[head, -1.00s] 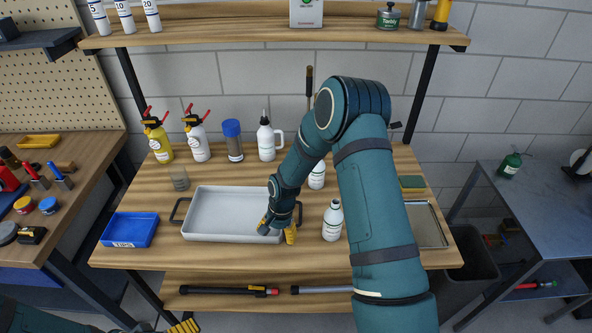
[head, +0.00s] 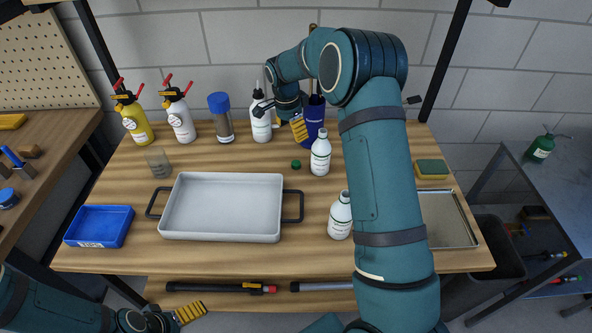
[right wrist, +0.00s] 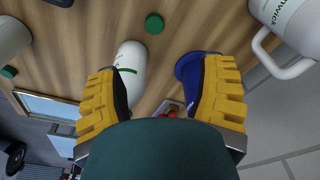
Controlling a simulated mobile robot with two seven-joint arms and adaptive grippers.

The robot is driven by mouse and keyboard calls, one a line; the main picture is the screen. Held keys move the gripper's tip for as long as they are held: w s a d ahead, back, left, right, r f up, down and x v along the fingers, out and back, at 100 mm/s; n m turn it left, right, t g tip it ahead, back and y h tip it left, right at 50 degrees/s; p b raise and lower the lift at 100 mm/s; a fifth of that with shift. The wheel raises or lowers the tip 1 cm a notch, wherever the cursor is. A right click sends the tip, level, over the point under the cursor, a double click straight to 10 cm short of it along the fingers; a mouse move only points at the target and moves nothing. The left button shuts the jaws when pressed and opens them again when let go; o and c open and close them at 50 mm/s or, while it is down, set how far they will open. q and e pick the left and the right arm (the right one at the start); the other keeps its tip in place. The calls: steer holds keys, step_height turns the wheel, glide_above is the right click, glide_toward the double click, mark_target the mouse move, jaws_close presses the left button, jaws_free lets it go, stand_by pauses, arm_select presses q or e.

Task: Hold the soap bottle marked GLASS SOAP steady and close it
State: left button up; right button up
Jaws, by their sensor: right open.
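A white bottle (head: 320,156) with a dark print stands upright right of the table's middle; it also shows in the right wrist view (right wrist: 130,72). A loose green cap (head: 296,164) lies on the wood left of it, also in the right wrist view (right wrist: 154,23). A second white bottle (head: 340,217) stands nearer the front. Their labels are too small to tell which reads GLASS SOAP. My right gripper (head: 281,121) is open and empty, above the table's back, beyond the cap. My left gripper (head: 186,313) is low at the front edge; its jaw opening is unclear.
A white jug with a handle (head: 261,124) and a blue tool holder (head: 313,118) stand close by my right gripper. A grey tray (head: 220,237) fills the middle left. A blue bin (head: 99,228) and a metal tray (head: 452,222) lie at the sides.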

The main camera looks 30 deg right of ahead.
glide_above(296, 163)
steer(key=f, duration=0.5)
steer(key=f+b, duration=0.1)
steer(key=f, duration=0.2)
steer(key=shift+w, duration=0.4)
steer(key=shift+f, duration=0.2)
steer(key=f, duration=0.5)
steer(key=shift+s+f+b, duration=0.15)
steer(key=shift+s+b, duration=0.15)
steer(key=shift+s, duration=0.05)
steer(key=c, duration=0.8)
